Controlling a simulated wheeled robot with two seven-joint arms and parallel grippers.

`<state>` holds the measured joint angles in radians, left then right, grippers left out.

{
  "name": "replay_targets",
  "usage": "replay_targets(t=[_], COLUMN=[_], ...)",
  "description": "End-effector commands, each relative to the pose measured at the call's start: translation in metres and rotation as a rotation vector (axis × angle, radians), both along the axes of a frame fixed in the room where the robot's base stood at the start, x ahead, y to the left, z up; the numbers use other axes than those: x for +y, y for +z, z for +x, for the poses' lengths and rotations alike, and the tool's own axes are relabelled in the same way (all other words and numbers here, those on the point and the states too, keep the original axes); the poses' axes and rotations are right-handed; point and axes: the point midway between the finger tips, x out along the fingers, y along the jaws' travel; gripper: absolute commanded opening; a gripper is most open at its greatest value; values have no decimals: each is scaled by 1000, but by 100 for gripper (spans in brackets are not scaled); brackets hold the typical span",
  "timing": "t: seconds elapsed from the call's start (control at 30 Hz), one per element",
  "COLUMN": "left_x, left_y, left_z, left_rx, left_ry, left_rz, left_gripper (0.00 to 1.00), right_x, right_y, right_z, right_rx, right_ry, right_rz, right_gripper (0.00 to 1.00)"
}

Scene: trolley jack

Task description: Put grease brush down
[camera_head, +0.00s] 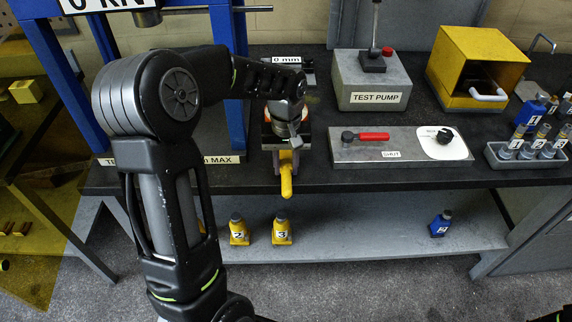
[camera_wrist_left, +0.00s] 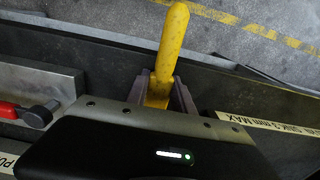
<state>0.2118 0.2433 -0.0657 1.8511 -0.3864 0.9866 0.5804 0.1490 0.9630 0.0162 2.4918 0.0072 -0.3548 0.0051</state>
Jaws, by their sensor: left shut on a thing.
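The grease brush (camera_head: 287,178) shows as a yellow handle pointing toward the front edge of the bench. My left gripper (camera_head: 283,152) is shut on it, above the front part of the bench beside the blue press. In the left wrist view the yellow handle (camera_wrist_left: 171,42) sticks out from between the two grey fingers of the left gripper (camera_wrist_left: 163,97). The brush's bristle end is hidden by the gripper and wrist.
To the right stand the TEST PUMP block (camera_head: 372,82), a grey plate with a red lever (camera_head: 374,136), a yellow box (camera_head: 475,66) and a rack of numbered bottles (camera_head: 525,152). The blue press frame (camera_head: 57,75) is left.

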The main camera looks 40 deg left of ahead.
Motion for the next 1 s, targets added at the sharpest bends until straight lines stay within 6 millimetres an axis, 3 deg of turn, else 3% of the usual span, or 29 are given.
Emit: replay_targets(t=[0.43,0.47,0.5,0.7,1.0], left_x=[0,0,0,0,0], left_y=[-10,-9,-9,-9,-7], left_z=[0,0,0,0,0], left_rx=[-2,-1,-1,-1,-1], left_ry=[0,0,0,0,0], left_rz=[0,1,1,1,1], left_gripper=[0,31,34,50,51], right_x=[0,0,0,0,0], right_y=[-3,-2,-1,-1,0], right_z=[0,0,0,0,0], right_rx=[0,0,0,0,0], right_ry=[0,0,0,0,0], right_rz=[0,0,0,0,0], right_gripper=[55,55,55,55,55])
